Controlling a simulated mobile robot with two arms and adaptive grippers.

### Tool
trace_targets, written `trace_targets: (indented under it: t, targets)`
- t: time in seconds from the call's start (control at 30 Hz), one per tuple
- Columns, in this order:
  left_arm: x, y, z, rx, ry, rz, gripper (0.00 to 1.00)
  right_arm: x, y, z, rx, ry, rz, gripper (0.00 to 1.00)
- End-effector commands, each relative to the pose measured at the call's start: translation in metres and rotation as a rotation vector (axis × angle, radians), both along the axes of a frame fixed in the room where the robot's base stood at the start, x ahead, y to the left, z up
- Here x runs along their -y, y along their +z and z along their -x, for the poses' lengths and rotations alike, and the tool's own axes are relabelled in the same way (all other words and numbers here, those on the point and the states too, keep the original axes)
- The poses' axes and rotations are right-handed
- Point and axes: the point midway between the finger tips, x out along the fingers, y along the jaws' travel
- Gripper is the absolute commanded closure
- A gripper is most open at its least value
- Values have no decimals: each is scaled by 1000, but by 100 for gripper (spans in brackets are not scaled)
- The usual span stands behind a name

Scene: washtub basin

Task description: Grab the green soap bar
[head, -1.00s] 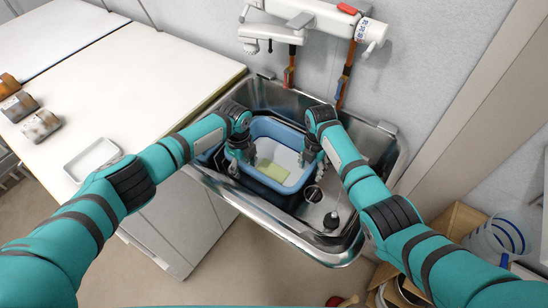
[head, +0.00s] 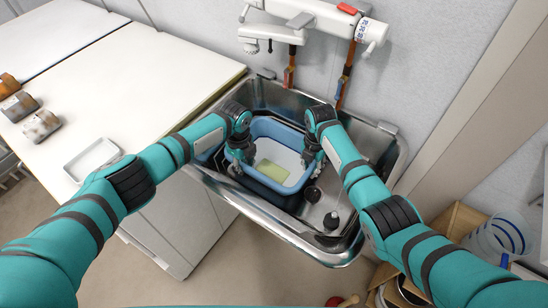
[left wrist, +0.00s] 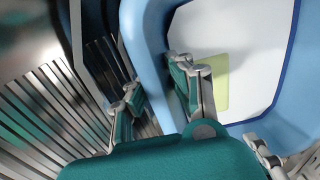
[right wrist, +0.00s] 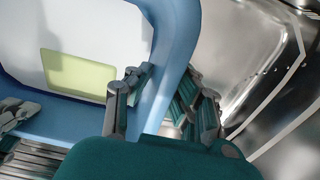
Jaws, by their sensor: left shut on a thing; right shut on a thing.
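The pale green soap bar (head: 271,171) lies flat on the white floor of a blue tub (head: 278,125). It also shows in the left wrist view (left wrist: 216,82) and the right wrist view (right wrist: 77,74). My left gripper (head: 238,158) is shut on the tub's left wall, one finger inside and one outside. My right gripper (head: 312,160) is shut on the tub's right wall in the same way. Neither gripper touches the soap, which lies between them. I cannot tell whether the tub is raised off the sink floor.
The tub is inside a metal sink (head: 290,232). A small black-topped object (head: 331,221) stands in the sink's front right part. A faucet (head: 300,20) hangs above the back. A white counter (head: 130,85) with a small tray (head: 92,158) is at the left.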

Motion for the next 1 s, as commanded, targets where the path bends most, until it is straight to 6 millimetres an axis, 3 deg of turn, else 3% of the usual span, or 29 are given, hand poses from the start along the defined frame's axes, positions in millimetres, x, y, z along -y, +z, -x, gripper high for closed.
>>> trace_targets:
  t: [0.27,0.73,1.0]
  targets:
    - [-3,6,0,-3,1,-8,100,4,7,-1,3,-2,10,100]
    - [-5,47,0,-2,1,-13,100,5,48,-2,4,-1,12,100]
    - [-6,50,0,-2,2,-15,100,5,51,-2,3,-1,13,100]
